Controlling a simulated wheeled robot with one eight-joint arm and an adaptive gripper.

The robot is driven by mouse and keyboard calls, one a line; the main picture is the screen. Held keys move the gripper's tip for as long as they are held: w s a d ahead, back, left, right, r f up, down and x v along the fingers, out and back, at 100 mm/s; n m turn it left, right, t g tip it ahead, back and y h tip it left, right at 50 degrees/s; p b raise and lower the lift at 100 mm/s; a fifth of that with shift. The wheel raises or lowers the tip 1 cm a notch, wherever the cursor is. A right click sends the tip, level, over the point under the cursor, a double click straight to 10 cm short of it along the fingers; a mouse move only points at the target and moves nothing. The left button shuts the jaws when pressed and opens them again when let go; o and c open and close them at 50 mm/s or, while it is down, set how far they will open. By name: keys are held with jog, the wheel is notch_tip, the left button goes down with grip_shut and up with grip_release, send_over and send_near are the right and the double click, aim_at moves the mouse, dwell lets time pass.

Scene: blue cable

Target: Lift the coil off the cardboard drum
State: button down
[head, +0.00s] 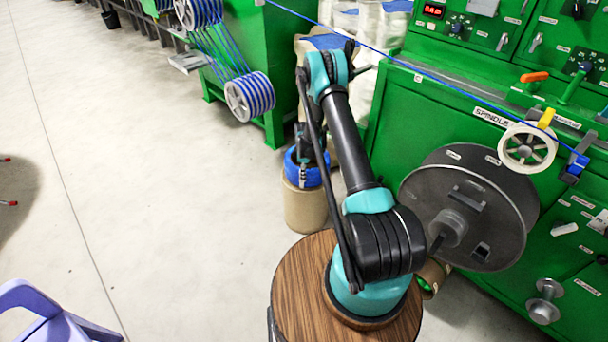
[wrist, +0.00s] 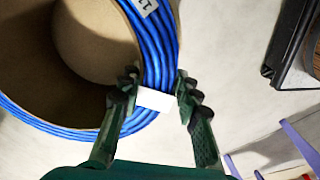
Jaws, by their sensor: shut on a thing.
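The blue cable coil (head: 292,168) is at the top of the cardboard drum (head: 305,212), which stands on the floor beyond my wooden-topped base. In the wrist view the coil (wrist: 161,45) rings the drum's brown cardboard (wrist: 92,35), with a dark hollow inside. My gripper (wrist: 157,85) has one finger on the inner side of the coil and one on the outer side, closed on its bundle by a white tag (wrist: 156,100). In the head view my gripper (head: 303,176) reaches down at the coil, partly hidden by my arm. I cannot tell any gap between coil and drum.
A green spindle machine (head: 400,135) with a large grey reel (head: 470,205) stands close on the right. A green cable stand (head: 275,65) is behind left, and white sacks (head: 375,30) are behind. A blue cable runs overhead. Floor to the left is clear; a lilac chair (head: 45,315) is front left.

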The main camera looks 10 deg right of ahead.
jog(key=shift+r, duration=0.15)
jog(key=shift+r, duration=2.65)
